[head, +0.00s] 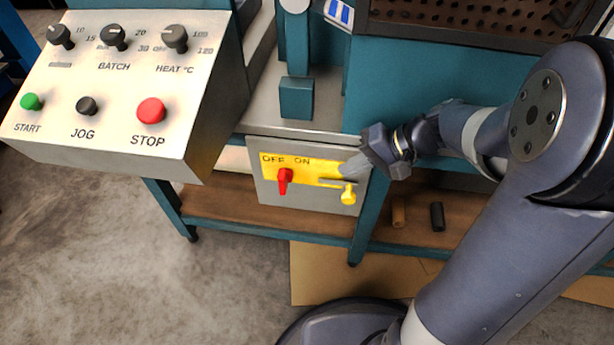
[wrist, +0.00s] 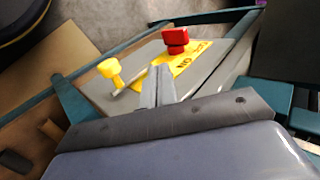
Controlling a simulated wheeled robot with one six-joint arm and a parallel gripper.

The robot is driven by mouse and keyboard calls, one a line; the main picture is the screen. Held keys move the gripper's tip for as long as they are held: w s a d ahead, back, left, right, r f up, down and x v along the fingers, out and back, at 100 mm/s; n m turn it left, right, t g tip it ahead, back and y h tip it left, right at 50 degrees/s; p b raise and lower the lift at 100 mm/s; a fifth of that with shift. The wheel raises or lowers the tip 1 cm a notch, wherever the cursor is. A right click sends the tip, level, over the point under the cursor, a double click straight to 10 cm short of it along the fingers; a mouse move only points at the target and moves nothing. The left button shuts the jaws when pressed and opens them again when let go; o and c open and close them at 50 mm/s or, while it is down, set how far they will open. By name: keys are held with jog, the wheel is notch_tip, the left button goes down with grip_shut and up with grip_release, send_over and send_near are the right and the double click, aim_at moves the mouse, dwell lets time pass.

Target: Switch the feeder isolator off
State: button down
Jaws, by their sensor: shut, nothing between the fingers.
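The isolator is a grey box (head: 262,187) under the bench front, with a yellow plate (head: 309,180) marked OFF and ON. A red handle (head: 284,179) stands out from the plate, below the lettering; whether it points at OFF or ON is unclear. It also shows in the wrist view (wrist: 176,41). A yellow knob (head: 348,195) sits on the box's right part, beside a thin grey bar (head: 331,180); the knob also shows in the wrist view (wrist: 110,70). My gripper (head: 348,167) is shut and empty at the plate's right end, right of the red handle. Contact cannot be told.
A sloped control panel (head: 118,95) with knobs and buttons stands at the upper left. The teal bench frame (head: 365,222) surrounds the box. Two small cylinders, one brown (head: 398,211) and one black (head: 437,216), stand on the lower shelf. The space before the box looks clear.

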aim_at(285, 185)
jog(key=b+x, duration=0.1)
jog(key=x, duration=0.3)
jog(key=a+r+b+x, duration=0.1)
jog(key=x, duration=0.3)
jog(key=r+b+x, duration=0.1)
jog(key=b+x, duration=0.1)
jog(key=x, duration=0.3)
jog(key=shift+a, duration=0.35)
jog(key=shift+a+r+p, duration=0.1)
jog(key=shift+r+p, duration=0.15)
jog(key=shift+p, duration=0.25)
jog(key=shift+a+h+p, duration=0.1)
jog(key=shift+h+p, duration=0.5)
jog(key=shift+p, duration=0.3)
